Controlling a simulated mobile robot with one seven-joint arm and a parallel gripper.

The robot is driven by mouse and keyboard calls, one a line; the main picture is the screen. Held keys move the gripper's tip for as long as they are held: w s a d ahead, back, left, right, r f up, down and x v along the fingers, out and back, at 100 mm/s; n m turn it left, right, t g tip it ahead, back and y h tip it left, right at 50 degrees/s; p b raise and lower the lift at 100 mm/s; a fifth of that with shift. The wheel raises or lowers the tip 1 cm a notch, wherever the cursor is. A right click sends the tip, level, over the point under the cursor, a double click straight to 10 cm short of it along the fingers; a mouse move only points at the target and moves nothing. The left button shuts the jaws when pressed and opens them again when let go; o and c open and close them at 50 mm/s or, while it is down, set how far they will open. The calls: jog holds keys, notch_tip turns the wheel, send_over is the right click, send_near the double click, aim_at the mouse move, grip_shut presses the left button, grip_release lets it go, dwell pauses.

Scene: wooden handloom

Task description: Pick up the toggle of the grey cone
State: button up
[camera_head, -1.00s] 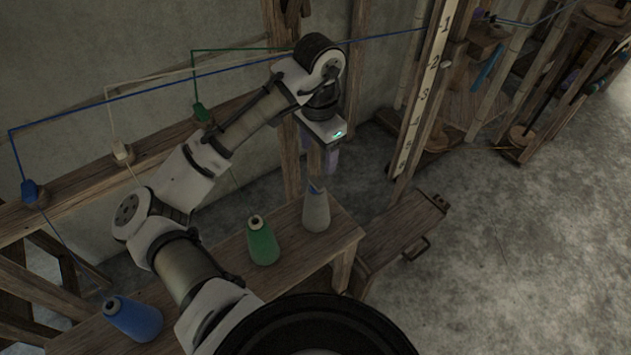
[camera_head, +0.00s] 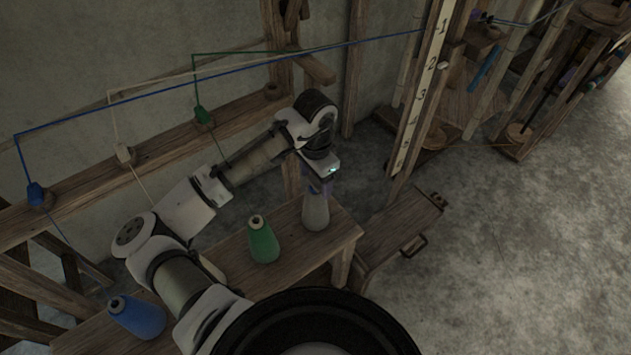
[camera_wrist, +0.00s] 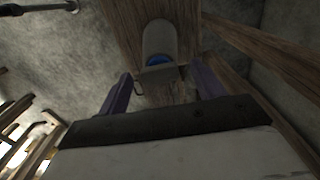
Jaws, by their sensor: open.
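The grey cone (camera_head: 316,212) stands upright at the right end of the low wooden bench (camera_head: 290,262). My gripper (camera_head: 318,190) is directly over its top and hides it in the head view. In the wrist view the grey cone (camera_wrist: 160,40) lies ahead, between and beyond the two purple fingers of my gripper (camera_wrist: 161,72), with a blue spot near its end. The fingers are apart, with nothing clearly held between them. A small pale bar crosses just below the blue spot; I cannot tell whether it is the toggle.
A green cone (camera_head: 263,240) stands left of the grey one, and a blue cone (camera_head: 137,316) is at the bench's left end. Coloured threads run above from pegs on a wooden rail (camera_head: 165,155). A wooden box with a handle (camera_head: 400,238) stands to the right.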

aim_at(315, 182)
jog(key=shift+c, duration=0.5)
jog(key=c, duration=0.9)
jog(key=shift+c, duration=0.2)
notch_tip(315, 182, up, 20)
jog(key=b, duration=0.1)
